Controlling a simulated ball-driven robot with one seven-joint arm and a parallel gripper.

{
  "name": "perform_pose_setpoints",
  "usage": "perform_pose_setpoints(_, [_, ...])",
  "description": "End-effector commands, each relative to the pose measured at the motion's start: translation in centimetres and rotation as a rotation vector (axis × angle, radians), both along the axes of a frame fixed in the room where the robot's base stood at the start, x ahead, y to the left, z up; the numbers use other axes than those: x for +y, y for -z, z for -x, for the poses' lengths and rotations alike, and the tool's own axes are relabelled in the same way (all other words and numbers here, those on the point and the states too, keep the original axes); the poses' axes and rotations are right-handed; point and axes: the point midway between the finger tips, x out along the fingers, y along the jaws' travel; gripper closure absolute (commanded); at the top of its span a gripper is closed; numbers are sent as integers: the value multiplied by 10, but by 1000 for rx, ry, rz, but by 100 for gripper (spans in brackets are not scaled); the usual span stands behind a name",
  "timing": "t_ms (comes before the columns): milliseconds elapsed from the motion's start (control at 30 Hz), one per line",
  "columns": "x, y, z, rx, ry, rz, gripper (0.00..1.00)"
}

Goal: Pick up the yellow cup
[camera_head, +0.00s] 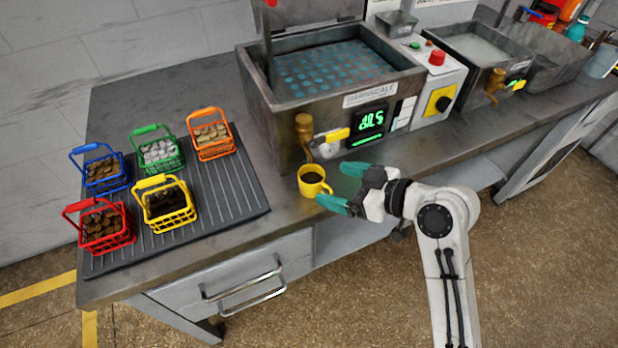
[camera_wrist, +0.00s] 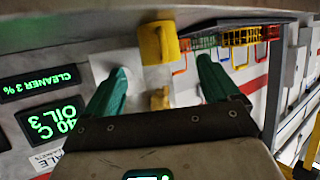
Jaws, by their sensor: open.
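The yellow cup (camera_head: 313,187) stands upright near the front edge of the grey bench, below the brass tap of the large tank. Dark contents show inside it. In the wrist view the yellow cup (camera_wrist: 158,43) is at the top middle, beyond and roughly between the fingertips. My gripper (camera_head: 338,184) is just right of the cup in the head view, with its green fingers spread towards it. In the wrist view my gripper (camera_wrist: 163,72) is open and nothing is between its fingers.
A large tank (camera_head: 350,80) with brass tap (camera_head: 304,135) and yellow lever (camera_head: 336,135) stands behind the cup. At left, a ribbed dark mat (camera_head: 240,190) bears several coloured baskets, including a yellow one (camera_head: 168,205). The bench between mat and cup is clear.

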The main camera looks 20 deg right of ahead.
Motion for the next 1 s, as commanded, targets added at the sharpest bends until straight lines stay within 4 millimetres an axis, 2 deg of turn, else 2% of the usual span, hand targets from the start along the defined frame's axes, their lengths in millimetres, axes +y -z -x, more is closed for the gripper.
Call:
perform_pose_setpoints(167, [6, 5, -9, 2, -1, 1, 11])
perform_pose_setpoints(500, [26, 24, -40, 0, 1, 0, 11])
perform_pose_setpoints(767, [27, 26, -42, 0, 2, 1, 11])
perform_pose_setpoints(1000, [26, 26, -42, 0, 2, 1, 33])
